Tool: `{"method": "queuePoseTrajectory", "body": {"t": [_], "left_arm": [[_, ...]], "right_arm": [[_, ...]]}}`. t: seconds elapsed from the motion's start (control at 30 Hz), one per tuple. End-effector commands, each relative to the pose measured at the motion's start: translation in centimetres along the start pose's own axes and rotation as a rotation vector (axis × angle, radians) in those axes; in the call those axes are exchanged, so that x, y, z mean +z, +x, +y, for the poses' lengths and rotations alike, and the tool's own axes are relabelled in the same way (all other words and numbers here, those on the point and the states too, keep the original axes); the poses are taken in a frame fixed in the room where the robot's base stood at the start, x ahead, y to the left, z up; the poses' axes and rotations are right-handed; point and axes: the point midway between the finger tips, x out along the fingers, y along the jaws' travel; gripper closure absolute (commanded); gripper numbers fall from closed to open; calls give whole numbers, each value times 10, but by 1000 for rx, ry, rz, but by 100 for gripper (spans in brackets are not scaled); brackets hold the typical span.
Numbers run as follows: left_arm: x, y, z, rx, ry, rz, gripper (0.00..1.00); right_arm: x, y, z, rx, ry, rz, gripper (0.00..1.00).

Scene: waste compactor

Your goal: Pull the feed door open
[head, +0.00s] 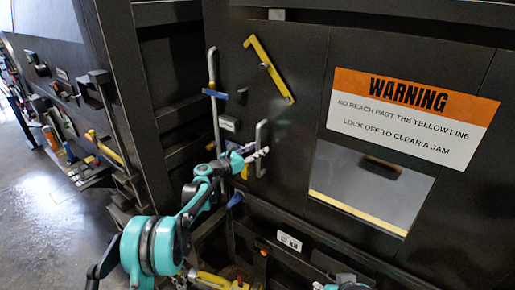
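The feed door appears to be the dark panel (292,120) in the machine's front, with a grey vertical bar handle (262,132) at its left side. My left gripper (258,154) is at the handle's middle. Its pale fingers overlap the bar in the head view. Whether they are closed around it or only beside it is too small to tell. The panel looks flush with the machine's front. A teal piece of my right arm shows at the bottom edge, but its gripper is not seen.
A yellow bar (268,70) is slanted above the handle. A long grey rod (214,100) with a blue clip stands to its left. A warning sign (408,118) hangs over a grey window (370,180) with a yellow line. Open floor (45,215) lies at left.

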Motion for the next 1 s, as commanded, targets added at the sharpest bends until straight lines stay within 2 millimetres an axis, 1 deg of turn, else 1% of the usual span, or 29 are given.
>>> {"method": "queuePoseTrajectory", "body": {"t": [0.23, 0.27, 0.3, 0.37, 0.4, 0.63, 0.77, 0.87, 0.97, 1.0], "left_arm": [[0, 2, 0, 0, 1, 0, 63], [0, 2, 0, 0, 1, 0, 68], [0, 1, 0, 0, 1, 0, 79], [0, 1, 0, 0, 1, 0, 94], [0, 1, 0, 0, 1, 0, 100], [0, 2, -1, 0, 1, 0, 100], [-1, 4, -10, -1, 1, 0, 100], [-2, 7, -27, -6, 1, 0, 100], [-4, 12, -52, -10, 2, 1, 100], [-4, 14, -64, -11, 2, 2, 100]], "right_arm": [[0, 0, 0, 0, 0, 0, 60], [0, 0, 0, 0, 0, 0, 60], [0, 0, 0, 0, 0, 0, 60], [0, 0, 0, 0, 0, 0, 60], [0, 0, 0, 0, 0, 0, 60], [0, 0, 0, 0, 0, 0, 60], [2, 3, 0, 0, 0, 0, 60], [6, 8, 0, 0, 0, 0, 60], [11, 16, 0, 0, 0, 0, 60], [14, 19, 0, 0, 0, 0, 60]]}}
